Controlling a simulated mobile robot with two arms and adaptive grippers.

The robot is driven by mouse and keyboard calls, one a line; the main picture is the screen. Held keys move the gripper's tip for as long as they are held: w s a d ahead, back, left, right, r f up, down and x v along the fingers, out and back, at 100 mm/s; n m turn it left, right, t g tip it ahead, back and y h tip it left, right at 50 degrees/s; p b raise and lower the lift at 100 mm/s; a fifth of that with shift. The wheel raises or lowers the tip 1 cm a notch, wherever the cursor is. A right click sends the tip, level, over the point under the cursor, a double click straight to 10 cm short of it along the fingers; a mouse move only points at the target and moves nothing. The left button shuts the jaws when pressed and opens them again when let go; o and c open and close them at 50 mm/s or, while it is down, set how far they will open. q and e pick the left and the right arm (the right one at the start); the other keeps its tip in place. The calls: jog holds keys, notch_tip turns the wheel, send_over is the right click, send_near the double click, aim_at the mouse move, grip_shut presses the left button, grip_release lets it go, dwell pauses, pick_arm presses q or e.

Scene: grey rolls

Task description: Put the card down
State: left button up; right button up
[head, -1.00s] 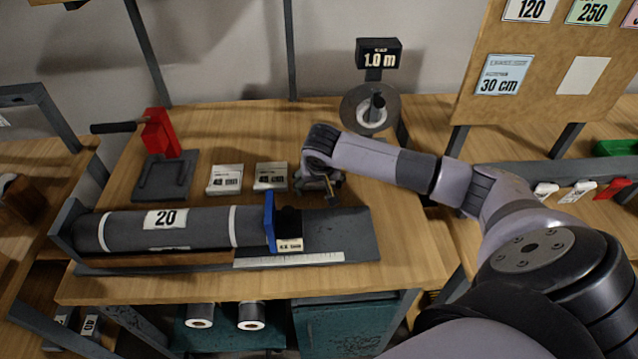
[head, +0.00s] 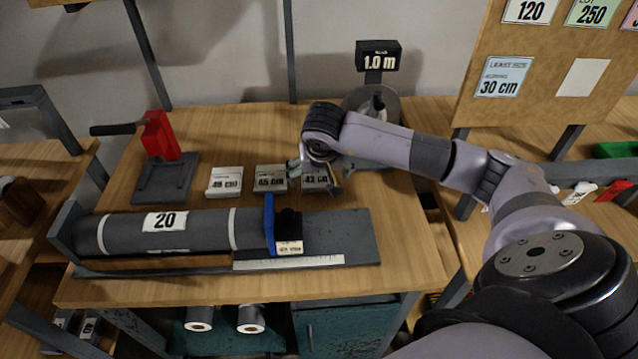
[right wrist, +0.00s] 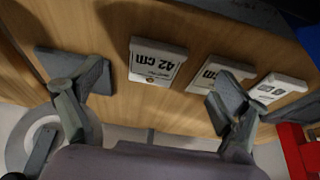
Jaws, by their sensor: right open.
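Three white cards lie in a row on the wooden bench: the 48 cm card (head: 225,181), the 45 cm card (head: 270,178) and the 42 cm card (head: 318,181). My right gripper (head: 314,174) is open and empty, just above the 42 cm card, partly covering it in the head view. In the right wrist view the 42 cm card (right wrist: 157,63) lies flat on the wood between and beyond the open fingers (right wrist: 153,95), apart from both. The 45 cm card (right wrist: 218,74) is partly behind one finger. My left gripper is not in view.
A grey roll marked 20 (head: 180,230) lies in a cradle in front of the cards, with a blue plate (head: 269,222) and a ruler (head: 290,262). A reel (head: 368,105) with a 1.0 m sign (head: 379,56) stands behind.

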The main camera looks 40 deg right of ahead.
jog(key=v, duration=0.5)
jog(key=shift+f, duration=0.1)
dwell(0.4)
